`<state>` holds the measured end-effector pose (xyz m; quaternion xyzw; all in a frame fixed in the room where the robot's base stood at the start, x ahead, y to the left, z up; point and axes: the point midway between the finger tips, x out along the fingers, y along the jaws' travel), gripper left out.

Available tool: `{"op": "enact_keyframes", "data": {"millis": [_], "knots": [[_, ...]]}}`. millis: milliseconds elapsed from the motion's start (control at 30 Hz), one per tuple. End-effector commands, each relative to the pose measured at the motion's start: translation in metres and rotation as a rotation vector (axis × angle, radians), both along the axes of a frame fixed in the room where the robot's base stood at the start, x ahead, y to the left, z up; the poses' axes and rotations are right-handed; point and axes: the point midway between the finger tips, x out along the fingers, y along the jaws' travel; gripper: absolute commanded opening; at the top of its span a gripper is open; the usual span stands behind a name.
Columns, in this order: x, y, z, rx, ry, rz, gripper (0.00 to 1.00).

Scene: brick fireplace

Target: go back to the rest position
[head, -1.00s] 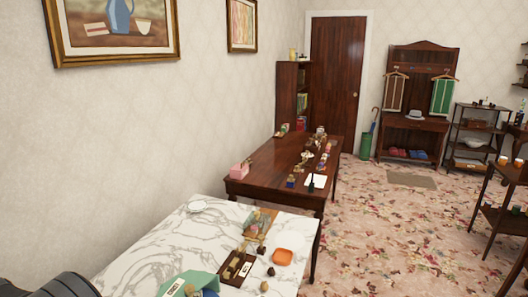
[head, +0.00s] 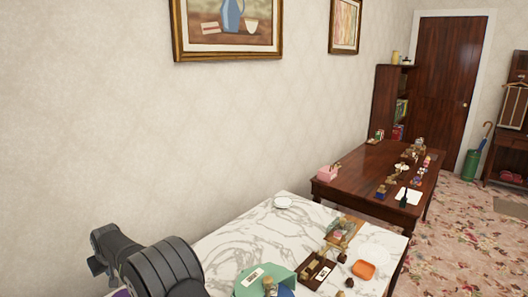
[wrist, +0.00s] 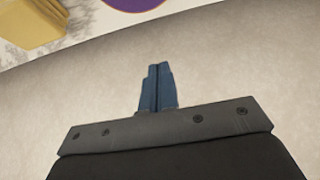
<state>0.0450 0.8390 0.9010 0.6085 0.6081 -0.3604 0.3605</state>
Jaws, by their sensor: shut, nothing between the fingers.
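My gripper (wrist: 158,68) shows in the wrist view with its two blue fingers pressed together and nothing between them. It points over a plain grey-beige surface, clear of any object. At the top of the wrist view lie a yellow block-like thing (wrist: 32,25) and part of a purple round thing with an orange rim (wrist: 138,3). In the head view only dark links of my arm show at the lower left; the gripper itself is not seen there.
A brown desk (head: 345,173) with several items stands behind. The patterned wall (head: 130,130) rises at left.

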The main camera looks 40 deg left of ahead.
Motion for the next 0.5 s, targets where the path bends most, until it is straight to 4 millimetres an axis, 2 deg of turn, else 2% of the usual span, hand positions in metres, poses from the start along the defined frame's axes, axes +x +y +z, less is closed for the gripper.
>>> {"op": "enact_keyframes", "data": {"millis": [100, 200, 500], "knots": [[0.000, 0.000, 0.019, 0.002, 0.000, 0.000, 0.00], [0.000, 0.000, 0.029, 0.000, 0.000, 0.000, 0.00], [0.000, 0.000, 0.038, -0.001, 0.001, 0.000, 0.00]]}}
